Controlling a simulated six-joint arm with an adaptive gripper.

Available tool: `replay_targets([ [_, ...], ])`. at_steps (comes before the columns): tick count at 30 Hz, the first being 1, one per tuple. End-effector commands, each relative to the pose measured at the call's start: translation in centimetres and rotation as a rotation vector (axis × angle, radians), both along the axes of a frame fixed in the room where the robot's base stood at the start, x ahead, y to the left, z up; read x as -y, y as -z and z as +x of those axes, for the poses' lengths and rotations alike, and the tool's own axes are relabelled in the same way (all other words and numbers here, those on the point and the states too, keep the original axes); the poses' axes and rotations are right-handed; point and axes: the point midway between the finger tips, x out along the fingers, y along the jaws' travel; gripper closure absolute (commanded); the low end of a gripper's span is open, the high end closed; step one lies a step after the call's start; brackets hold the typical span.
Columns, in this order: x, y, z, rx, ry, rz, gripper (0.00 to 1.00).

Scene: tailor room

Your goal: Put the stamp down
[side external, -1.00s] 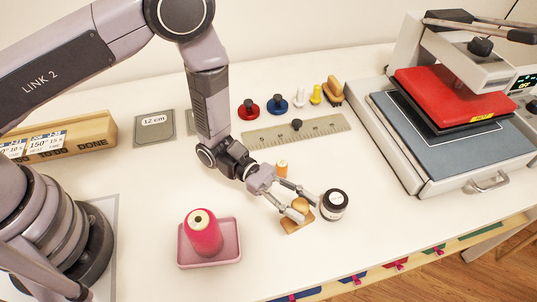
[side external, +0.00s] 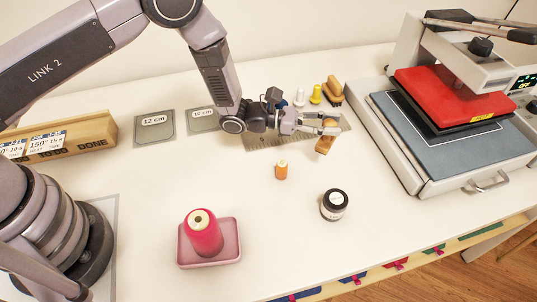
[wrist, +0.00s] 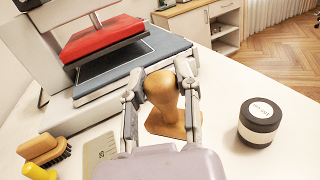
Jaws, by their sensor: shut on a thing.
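The wooden stamp (side external: 325,145) is between the fingers of my gripper (side external: 329,126), near the right end of the ruler (side external: 262,142) in the side view. In the wrist view, my gripper (wrist: 161,92) is shut on the stamp's rounded handle (wrist: 162,88). The flat stamp base (wrist: 166,123) hangs below the fingers. The stamp looks tilted in the side view, and it seems to be off the table, though the exact gap cannot be told. My arm and gripper hide part of the ruler.
A heat press (side external: 430,175) stands at the right. A brush (side external: 333,91) and yellow (side external: 316,94) and white (side external: 299,98) pieces stand behind my gripper. An orange spool (side external: 281,170), a dark jar (side external: 334,205) and a pink tray (side external: 210,262) with a thread cone are in front. Table between them is clear.

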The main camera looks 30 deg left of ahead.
Motion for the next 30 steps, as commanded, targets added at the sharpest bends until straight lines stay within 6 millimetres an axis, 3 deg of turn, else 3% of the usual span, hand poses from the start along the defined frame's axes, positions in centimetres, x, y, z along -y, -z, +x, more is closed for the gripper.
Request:
replay_targets([
  [1, 0.5, 1.5, 0.6, -0.001, 0.001, 0.001, 1.0],
  [6, 1.9, 4.2, 2.4, -0.003, 0.0, 0.001, 1.0],
  [14, 2.8, 6.0, 3.6, -0.003, 0.001, 0.001, 1.0],
  [18, 2.8, 8.1, 3.5, -0.004, 0.001, 0.002, 1.0],
  [30, 2.8, 8.9, 3.5, -0.003, 0.001, 0.001, 1.0],
])
